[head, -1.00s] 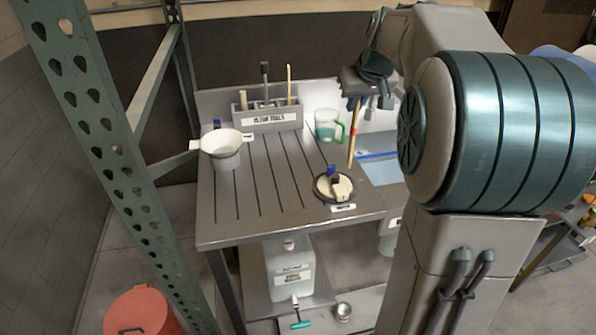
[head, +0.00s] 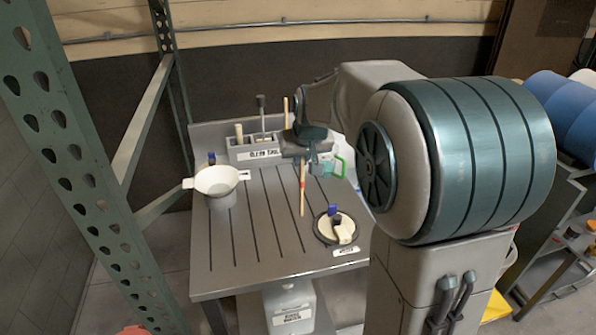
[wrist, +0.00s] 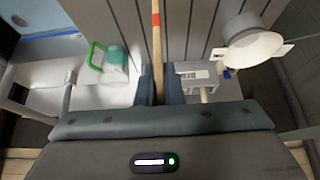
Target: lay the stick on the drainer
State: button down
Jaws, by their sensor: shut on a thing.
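The wooden stick (head: 302,194) with a red band hangs roughly upright below my gripper (head: 304,158) in the head view. In the wrist view the stick (wrist: 157,45) runs up the picture from between the two fingers of my gripper (wrist: 160,86), which is shut on it. The drainer appears to be the grooved grey metal top (head: 257,235) of the bench. The stick is in front of its right half; whether its lower tip touches the surface I cannot tell. My gripper hides the stick's upper end in the head view.
A grey tool holder (head: 240,153) stands at the back, beside a green-handled jug (head: 327,167). A white funnel-like bowl (head: 216,181) stands on the left. A round dark dish with a cream and blue item (head: 337,228) sits front right. The grooved middle is clear.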

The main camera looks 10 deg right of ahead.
aim_at(302, 183)
jog(key=shift+a+f, duration=0.15)
jog(key=shift+f, duration=0.95)
jog(key=shift+a+f, duration=0.15)
jog(key=shift+f, duration=0.95)
jog(key=shift+f, duration=0.15)
jog(key=c, duration=1.6)
grip_release()
jog(key=shift+o, duration=0.2)
